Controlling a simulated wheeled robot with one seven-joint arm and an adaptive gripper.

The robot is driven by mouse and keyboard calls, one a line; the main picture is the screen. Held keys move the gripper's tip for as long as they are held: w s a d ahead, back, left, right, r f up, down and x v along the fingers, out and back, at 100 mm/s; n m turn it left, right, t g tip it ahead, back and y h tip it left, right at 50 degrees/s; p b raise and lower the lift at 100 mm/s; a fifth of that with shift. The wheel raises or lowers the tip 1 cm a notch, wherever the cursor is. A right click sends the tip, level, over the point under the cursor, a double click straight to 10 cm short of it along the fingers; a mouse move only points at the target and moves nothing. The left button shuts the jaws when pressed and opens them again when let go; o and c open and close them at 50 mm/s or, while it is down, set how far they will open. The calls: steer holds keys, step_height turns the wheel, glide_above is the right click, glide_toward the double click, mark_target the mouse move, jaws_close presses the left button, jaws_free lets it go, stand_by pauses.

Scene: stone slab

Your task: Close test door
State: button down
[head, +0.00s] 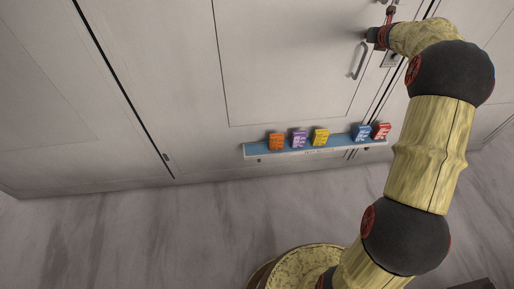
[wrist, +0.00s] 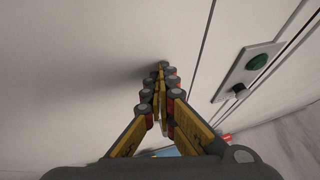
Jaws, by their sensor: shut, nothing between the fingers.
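A large pale door (head: 285,60) with an inset panel fills the upper middle of the head view. It carries a grey bar handle (head: 357,60) near its right edge. Dark seams run along that edge; I cannot tell whether the door is fully flush. My gripper (head: 391,12) is at the top right, above and right of the handle. In the wrist view, my gripper (wrist: 162,68) is shut and empty, its fingertips pointing at a plain pale surface (wrist: 80,60). Whether they touch it is unclear.
A grey plate with a green button (wrist: 257,62) sits right of my fingers in the wrist view. A low blue ledge (head: 255,151) holds several coloured blocks, including an orange one (head: 276,141). The grey stone floor (head: 150,235) at the left is clear.

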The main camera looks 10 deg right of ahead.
steer(key=shift+w+a+r, duration=0.2)
steer(key=shift+r, duration=0.6)
steer(key=s+f+v, duration=0.1)
steer(key=v, duration=1)
steer(key=shift+s+f, duration=0.1)
steer(key=shift+s, duration=0.05)
